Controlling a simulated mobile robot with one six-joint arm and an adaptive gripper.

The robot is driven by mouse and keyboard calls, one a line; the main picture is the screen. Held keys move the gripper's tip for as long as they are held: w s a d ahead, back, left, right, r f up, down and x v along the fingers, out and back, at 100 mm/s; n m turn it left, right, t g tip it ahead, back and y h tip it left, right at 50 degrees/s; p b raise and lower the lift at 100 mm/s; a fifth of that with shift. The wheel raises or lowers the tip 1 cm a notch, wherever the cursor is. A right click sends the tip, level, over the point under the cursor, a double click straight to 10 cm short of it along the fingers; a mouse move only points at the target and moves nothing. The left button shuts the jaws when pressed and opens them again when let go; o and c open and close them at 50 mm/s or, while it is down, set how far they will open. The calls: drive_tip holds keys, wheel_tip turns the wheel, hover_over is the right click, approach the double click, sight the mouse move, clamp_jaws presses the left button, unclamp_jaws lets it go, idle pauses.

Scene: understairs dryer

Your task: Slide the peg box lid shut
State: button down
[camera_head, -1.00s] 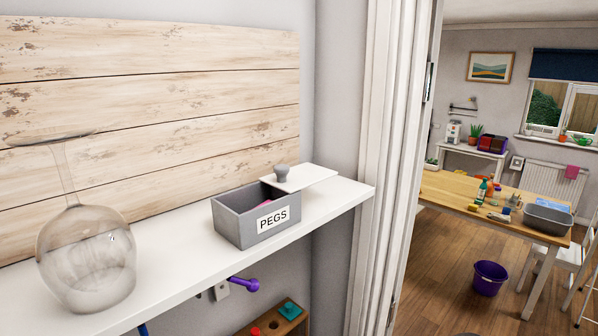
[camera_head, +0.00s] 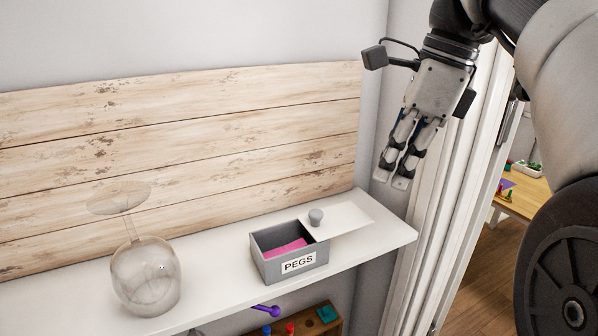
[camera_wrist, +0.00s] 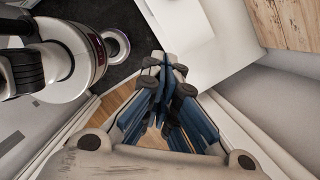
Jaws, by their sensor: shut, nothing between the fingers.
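The grey peg box (camera_head: 290,256), labelled PEGS, stands on the white shelf in the head view. Its white lid (camera_head: 346,217) with a grey knob (camera_head: 316,217) is slid far to the right, so the left part of the box is open. Something pink (camera_head: 286,247) shows inside. My gripper (camera_head: 395,182) is shut and empty, pointing down, above and to the right of the lid near the shelf's right end. It also shows in the wrist view (camera_wrist: 164,62), apart from everything.
An upturned wine glass shape (camera_head: 146,272) stands on the shelf (camera_head: 218,278) left of the box. Wooden boards (camera_head: 180,165) back the shelf. A white door frame (camera_head: 440,215) rises just right of it. Below is a wooden rack (camera_head: 318,322) with coloured items.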

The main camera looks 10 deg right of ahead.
sight(337, 229)
drive_tip(key=b+x, duration=0.1)
drive_tip(key=x, duration=0.4)
drive_tip(key=b+x, duration=0.1)
drive_tip(key=x, duration=0.4)
drive_tip(key=shift+s+a+f, duration=0.1)
drive_tip(key=shift+s+a, duration=0.1)
drive_tip(key=shift+a, duration=0.05)
drive_tip(key=shift+w+a+r, duration=0.25)
drive_tip(key=shift+w+a, duration=0.05)
drive_tip(key=shift+a, duration=0.25)
drive_tip(key=shift+w+a+r, duration=0.25)
drive_tip(key=shift+w+a, duration=0.05)
drive_tip(key=shift+a, duration=0.3)
drive_tip(key=shift+w+a+p, duration=0.35)
drive_tip(key=shift+a, duration=0.25)
drive_tip(key=s+a, duration=0.1)
drive_tip(key=a, duration=0.2)
drive_tip(key=s+a, duration=0.1)
drive_tip(key=a, duration=0.2)
drive_tip(key=s+a, duration=0.1)
drive_tip(key=a, duration=0.2)
drive_tip(key=shift+a+r, duration=0.1)
drive_tip(key=shift+a, duration=0.1)
drive_tip(key=shift+d, duration=0.1)
